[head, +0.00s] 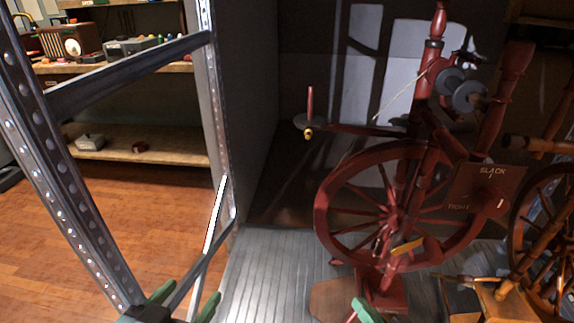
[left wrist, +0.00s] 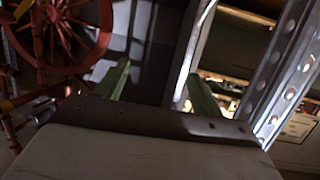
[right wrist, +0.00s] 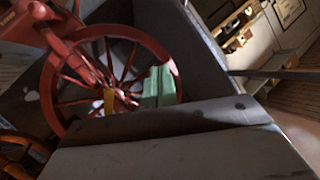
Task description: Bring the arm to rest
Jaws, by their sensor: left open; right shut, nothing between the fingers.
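My left gripper (head: 186,300) is at the bottom of the head view, left of centre, by the metal shelf frame. Its two green fingers stand apart with nothing between them, and they also show spread in the left wrist view (left wrist: 158,88). My right gripper (head: 365,311) shows only as a green tip at the bottom edge of the head view, in front of the red spinning wheel's base. In the right wrist view its green fingers (right wrist: 158,87) are together and hold nothing. They overlap the wheel's rim in the picture; I cannot tell the gap.
A red spinning wheel (head: 325,220) with a "SLACK/TIGHT" panel (head: 485,188) stands on a ribbed grey platform (head: 262,270). A brown wheel (head: 520,225) stands at right. A perforated metal frame (head: 62,165) rises close at left. Wooden shelves (head: 170,152) and open floor (head: 45,245) lie beyond.

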